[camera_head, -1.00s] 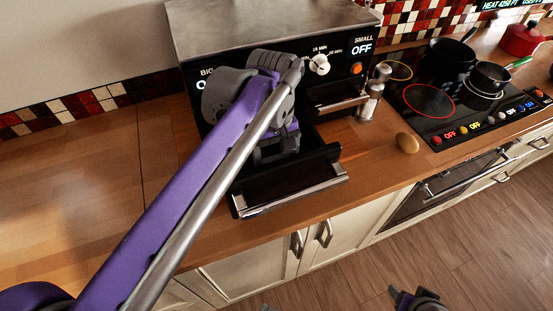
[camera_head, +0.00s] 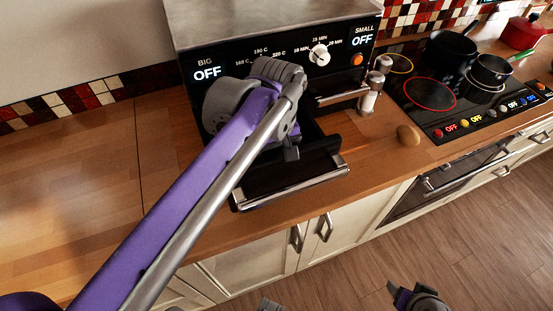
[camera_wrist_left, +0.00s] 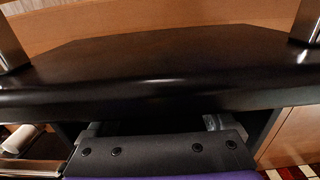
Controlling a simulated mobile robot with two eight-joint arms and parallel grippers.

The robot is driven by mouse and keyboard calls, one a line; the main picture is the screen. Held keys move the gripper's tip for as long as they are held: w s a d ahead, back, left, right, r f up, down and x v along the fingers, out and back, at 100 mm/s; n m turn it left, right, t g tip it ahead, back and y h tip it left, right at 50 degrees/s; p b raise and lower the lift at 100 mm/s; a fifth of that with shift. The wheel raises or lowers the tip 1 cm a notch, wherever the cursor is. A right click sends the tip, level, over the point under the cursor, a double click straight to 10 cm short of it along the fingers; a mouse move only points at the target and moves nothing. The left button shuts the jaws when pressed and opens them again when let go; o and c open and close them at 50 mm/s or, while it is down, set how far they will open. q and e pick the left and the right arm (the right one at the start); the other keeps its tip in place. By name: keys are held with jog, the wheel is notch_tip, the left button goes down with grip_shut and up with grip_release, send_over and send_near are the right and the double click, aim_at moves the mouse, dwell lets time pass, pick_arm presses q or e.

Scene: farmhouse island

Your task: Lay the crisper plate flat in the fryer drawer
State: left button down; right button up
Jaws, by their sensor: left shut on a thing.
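The fryer drawer (camera_head: 300,178) is pulled out below the big oven panel, with a black front and a silver handle. My left gripper (camera_head: 290,152) is down at the open drawer, partly hidden behind my own arm. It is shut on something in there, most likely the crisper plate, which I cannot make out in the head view. In the left wrist view a glossy black slab fills the upper middle ahead of my gripper; I cannot tell whether it is the plate or the drawer front. My right gripper (camera_head: 418,298) hangs low at the bottom right, away from the counter.
The fryer body (camera_head: 270,25) stands behind the drawer. A smaller drawer (camera_head: 345,97) sits to its right. A shaker (camera_head: 368,98) and an egg (camera_head: 408,135) stand on the counter, near the cooktop (camera_head: 440,100) with pots. The counter at left is clear.

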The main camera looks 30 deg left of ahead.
pick_arm(q)
jog(key=shift+f+b, duration=0.3)
jog(key=shift+f, duration=0.3)
pick_arm(e)
jog(key=shift+f, duration=0.35)
pick_arm(q)
grip_release()
jog(key=shift+r, duration=0.1)
pick_arm(e)
jog(key=shift+r, duration=0.1)
pick_arm(q)
jog(key=shift+s+d+r+p, duration=0.1)
jog(key=shift+d+r+p, duration=0.05)
jog(key=shift+r+p, duration=0.7)
jog(key=shift+s+d+r+p, duration=0.1)
jog(key=shift+r+p, duration=0.45)
jog(key=shift+r, duration=0.5)
jog(key=shift+s+d+r+p, duration=0.1)
jog(key=shift+d+r+p, duration=0.05)
jog(key=shift+r+p, duration=0.7)
jog(key=r+p, duration=0.2)
jog(key=r, duration=0.3)
jog(key=shift+s+d+r+p, duration=0.2)
jog(key=shift+s+d+p, duration=0.05)
jog(key=shift+d+p, duration=0.15)
pick_arm(e)
jog(key=w+r, duration=0.3)
jog(key=r, duration=0.6)
jog(key=shift+t, duration=0.3)
jog(key=shift+a+r, duration=0.1)
